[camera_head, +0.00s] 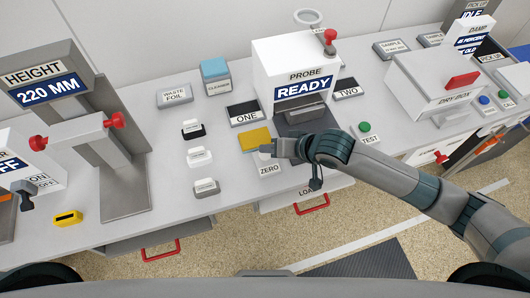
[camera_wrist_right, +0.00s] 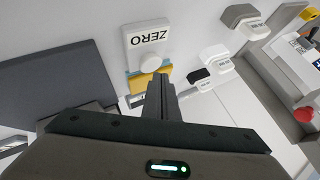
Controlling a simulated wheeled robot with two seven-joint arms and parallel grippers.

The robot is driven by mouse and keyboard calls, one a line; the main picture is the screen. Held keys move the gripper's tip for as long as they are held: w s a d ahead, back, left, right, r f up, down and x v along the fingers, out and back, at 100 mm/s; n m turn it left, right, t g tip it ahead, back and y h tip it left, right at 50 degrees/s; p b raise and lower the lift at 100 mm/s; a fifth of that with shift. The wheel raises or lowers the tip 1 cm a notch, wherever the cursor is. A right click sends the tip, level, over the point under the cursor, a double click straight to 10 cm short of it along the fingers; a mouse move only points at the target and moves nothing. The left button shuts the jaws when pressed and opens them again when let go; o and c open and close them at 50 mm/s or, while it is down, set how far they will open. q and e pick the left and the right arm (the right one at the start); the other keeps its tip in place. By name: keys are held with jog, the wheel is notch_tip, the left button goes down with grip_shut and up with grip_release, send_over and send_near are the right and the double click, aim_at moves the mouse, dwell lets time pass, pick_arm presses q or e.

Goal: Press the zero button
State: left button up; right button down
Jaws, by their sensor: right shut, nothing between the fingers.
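The zero button is a white block labelled ZERO (camera_head: 269,169) at the front edge of the bench, below the yellow pad in the head view. In the right wrist view the ZERO plate (camera_wrist_right: 149,38) shows its round white button (camera_wrist_right: 151,64) just beyond my fingertips. My right gripper (camera_head: 271,149) is shut and empty, held over the button area; it also shows in the wrist view (camera_wrist_right: 159,84). The fingers partly hide the button in the head view. I cannot tell whether they touch it. My left gripper is not in view.
The probe unit (camera_head: 295,62) reading READY stands behind. The yellow pad (camera_head: 254,138) and ONE plate (camera_head: 244,113) lie close by. The green TEST button (camera_head: 365,127) is to the right. Small labelled blocks (camera_head: 199,157) stand to the left.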

aim_at(269, 156)
jog(key=shift+f, duration=0.25)
jog(key=shift+f, duration=0.65)
dwell(1.2)
jog(key=shift+r, duration=0.1)
jog(key=shift+r+p, duration=0.95)
jog(key=shift+p, duration=0.3)
notch_tip(269, 156, up, 3)
jog(key=p, duration=0.3)
jog(key=shift+r+p, duration=0.9)
jog(key=shift+r, duration=0.1)
jog(key=shift+s, duration=0.1)
